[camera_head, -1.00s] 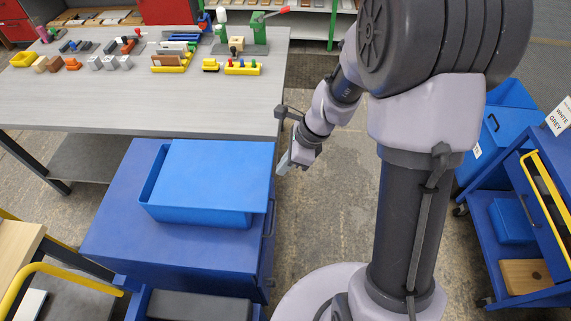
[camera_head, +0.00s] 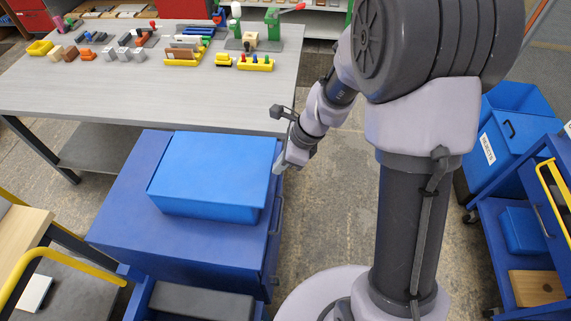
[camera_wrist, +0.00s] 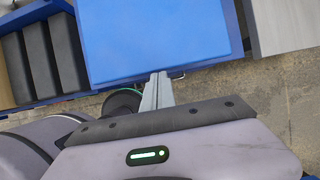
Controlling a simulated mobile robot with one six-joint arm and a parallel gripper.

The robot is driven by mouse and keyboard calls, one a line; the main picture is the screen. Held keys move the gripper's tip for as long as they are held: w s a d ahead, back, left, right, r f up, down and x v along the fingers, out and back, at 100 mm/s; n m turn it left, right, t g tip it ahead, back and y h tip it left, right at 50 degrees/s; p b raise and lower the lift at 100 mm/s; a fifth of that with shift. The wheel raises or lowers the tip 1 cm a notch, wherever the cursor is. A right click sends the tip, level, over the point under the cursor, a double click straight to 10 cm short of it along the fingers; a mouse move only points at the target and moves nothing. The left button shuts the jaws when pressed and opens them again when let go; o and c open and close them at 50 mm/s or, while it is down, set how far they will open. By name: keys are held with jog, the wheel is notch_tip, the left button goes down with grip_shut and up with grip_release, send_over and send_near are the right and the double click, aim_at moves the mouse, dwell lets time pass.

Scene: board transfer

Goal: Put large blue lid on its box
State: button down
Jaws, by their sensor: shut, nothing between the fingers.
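The large blue lid (camera_head: 217,165) lies flat on top of the blue box (camera_head: 207,210), which stands on a dark blue cabinet (camera_head: 125,215). The lid covers the box opening and its edges look in line with the box walls. In the wrist view the lid (camera_wrist: 165,30) fills the upper middle. My gripper (camera_head: 279,166) is at the lid's right edge, and its fingers are shut with nothing between them. In the wrist view the fingertips (camera_wrist: 159,78) point at the lid's near edge, touching or very close to it.
A grey workbench (camera_head: 130,95) with several small parts and tools stands behind the cabinet. A blue trolley (camera_head: 510,225) stands at the right. Bare floor lies right of the cabinet.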

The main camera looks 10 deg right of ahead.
jog(key=shift+w+a, duration=0.3)
jog(key=shift+a, duration=0.55)
jog(key=shift+w+a, duration=0.25)
jog(key=shift+a, duration=0.55)
jog(key=shift+d, duration=0.15)
jog(key=shift+d, duration=1.1)
notch_tip(320, 180, up, 7)
jog(key=p, duration=0.7)
send_over(265, 169)
jog(key=d, duration=0.3)
jog(key=shift+s, duration=0.45)
